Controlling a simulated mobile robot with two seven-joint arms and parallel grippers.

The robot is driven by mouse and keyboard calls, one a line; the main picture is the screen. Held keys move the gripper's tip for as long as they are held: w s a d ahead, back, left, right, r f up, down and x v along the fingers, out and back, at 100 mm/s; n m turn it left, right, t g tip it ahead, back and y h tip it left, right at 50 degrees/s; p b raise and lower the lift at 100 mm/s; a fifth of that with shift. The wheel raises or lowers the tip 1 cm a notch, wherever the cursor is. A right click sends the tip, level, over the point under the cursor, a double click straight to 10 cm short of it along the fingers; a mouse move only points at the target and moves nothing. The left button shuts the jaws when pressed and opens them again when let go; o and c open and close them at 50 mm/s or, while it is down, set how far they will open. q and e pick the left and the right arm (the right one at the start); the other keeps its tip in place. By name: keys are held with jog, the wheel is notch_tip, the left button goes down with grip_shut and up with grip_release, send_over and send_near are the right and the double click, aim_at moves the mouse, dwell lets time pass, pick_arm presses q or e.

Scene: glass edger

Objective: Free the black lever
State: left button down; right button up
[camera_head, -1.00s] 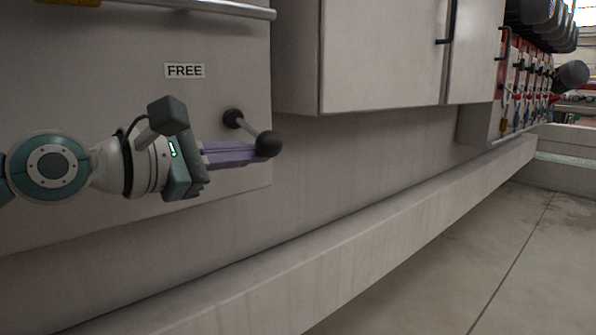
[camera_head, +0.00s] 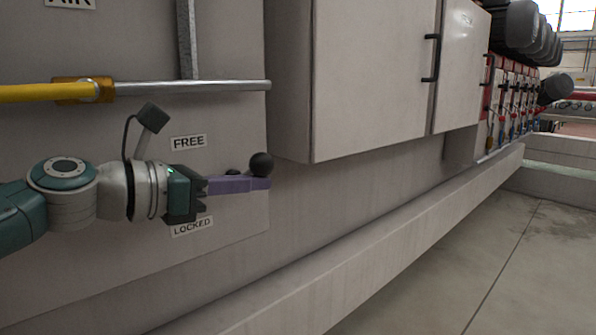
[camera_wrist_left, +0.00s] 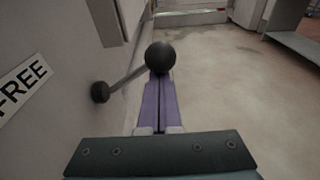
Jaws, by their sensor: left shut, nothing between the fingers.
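The black lever has a ball knob (camera_head: 262,164) and a round pivot on the grey panel (camera_head: 120,20). In the left wrist view the knob (camera_wrist_left: 160,57) sits at the fingertips, joined by a grey rod to the pivot (camera_wrist_left: 100,91). A FREE label (camera_head: 188,142) is above the pivot and a LOCKED label (camera_head: 192,226) below it. My left gripper (camera_head: 262,184) is shut and empty, its purple fingertips just under the knob and seemingly touching it. The fingers hide most of the rod in the head view. My right gripper is not in view.
A yellow and metal pipe (camera_head: 190,87) crosses the panel above. A cabinet (camera_head: 372,80) juts out to the right. A long ledge (camera_head: 350,255) runs below along the wall. The floor (camera_head: 450,265) at the right is clear.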

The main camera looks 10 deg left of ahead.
pick_arm(q)
jog(key=shift+r+n+p, duration=0.3)
dwell(0.6)
